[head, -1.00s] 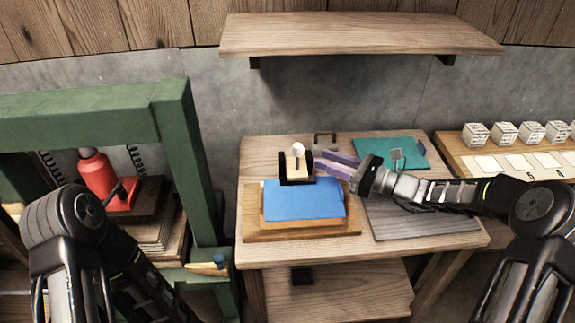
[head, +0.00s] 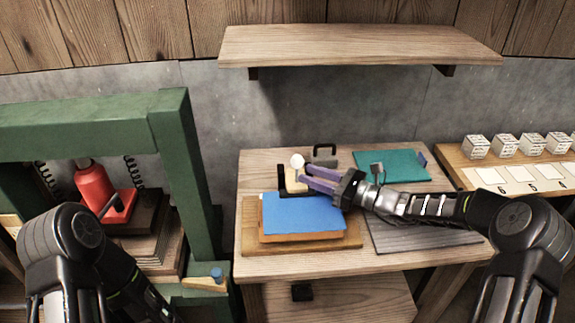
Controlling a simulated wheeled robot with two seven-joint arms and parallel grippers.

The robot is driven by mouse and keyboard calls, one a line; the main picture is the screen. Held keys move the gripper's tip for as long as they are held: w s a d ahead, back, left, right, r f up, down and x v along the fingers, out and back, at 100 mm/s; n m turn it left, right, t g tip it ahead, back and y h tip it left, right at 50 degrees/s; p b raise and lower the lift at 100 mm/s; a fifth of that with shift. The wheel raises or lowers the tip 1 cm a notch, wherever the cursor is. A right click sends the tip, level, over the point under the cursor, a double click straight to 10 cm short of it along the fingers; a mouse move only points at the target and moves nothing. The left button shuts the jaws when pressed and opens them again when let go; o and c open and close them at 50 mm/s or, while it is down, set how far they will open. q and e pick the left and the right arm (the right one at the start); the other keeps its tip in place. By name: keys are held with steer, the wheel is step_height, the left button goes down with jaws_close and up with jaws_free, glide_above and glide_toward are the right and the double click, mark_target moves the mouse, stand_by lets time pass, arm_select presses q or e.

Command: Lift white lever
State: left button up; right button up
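The white lever shows as a small round white knob (head: 298,160) on a black and pale wood block (head: 290,184) behind the blue sheet (head: 302,213) on the wooden table. My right gripper (head: 303,175) reaches in from the right with its two purple fingers apart. The fingertips are at the block. The upper fingertip is just right of the white knob and the lower one covers part of the block. I cannot tell whether either finger touches the lever. The lever's lower part is hidden. My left arm is at the lower left, and its gripper is out of view.
A dark handled object (head: 324,153) stands just behind the fingers. A teal mat (head: 392,165) and a grey board (head: 425,236) lie to the right. A green frame (head: 185,165) with a red jack (head: 97,190) stands left. A shelf (head: 360,45) hangs above.

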mark_target(288, 178)
steer(key=p+x, duration=0.1)
steer(key=x, duration=0.6)
steer(key=shift+w+a, duration=0.15)
steer(key=shift+a, duration=0.1)
steer(key=shift+c, duration=0.4)
jaws_close()
stand_by(0.7)
